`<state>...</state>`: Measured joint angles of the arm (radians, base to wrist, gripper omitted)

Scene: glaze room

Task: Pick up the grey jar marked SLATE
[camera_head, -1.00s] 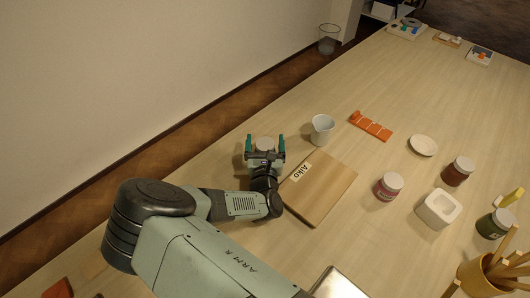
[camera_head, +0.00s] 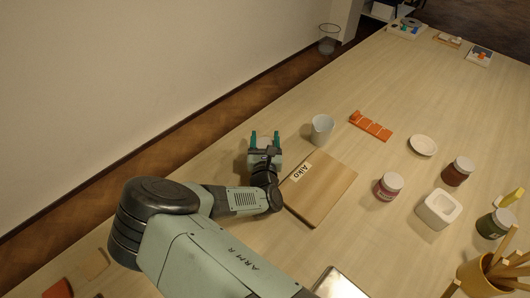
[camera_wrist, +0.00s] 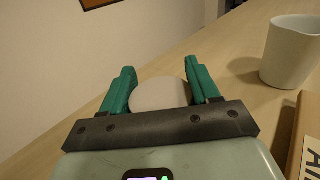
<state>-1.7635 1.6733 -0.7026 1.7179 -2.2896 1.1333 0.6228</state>
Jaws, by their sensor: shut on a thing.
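A jar with a pale round lid (camera_wrist: 160,94) is between the two green fingers of my gripper (camera_wrist: 160,90) in the wrist view. The fingers are shut on its sides. Its body and any label are hidden, so I cannot read SLATE on it. In the head view my gripper (camera_head: 265,140) is near the wall-side edge of the table, left of the grey-white beaker. There the jar is mostly hidden by the gripper. I cannot tell whether it is clear of the table.
A pale beaker (camera_head: 321,129) and a wooden board tagged Aiko (camera_head: 328,195) are close on the right. Further right are an orange tile strip (camera_head: 371,127), a white dish (camera_head: 423,145), a pink jar (camera_head: 387,188), a brown-red jar (camera_head: 457,172) and a green jar (camera_head: 494,224).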

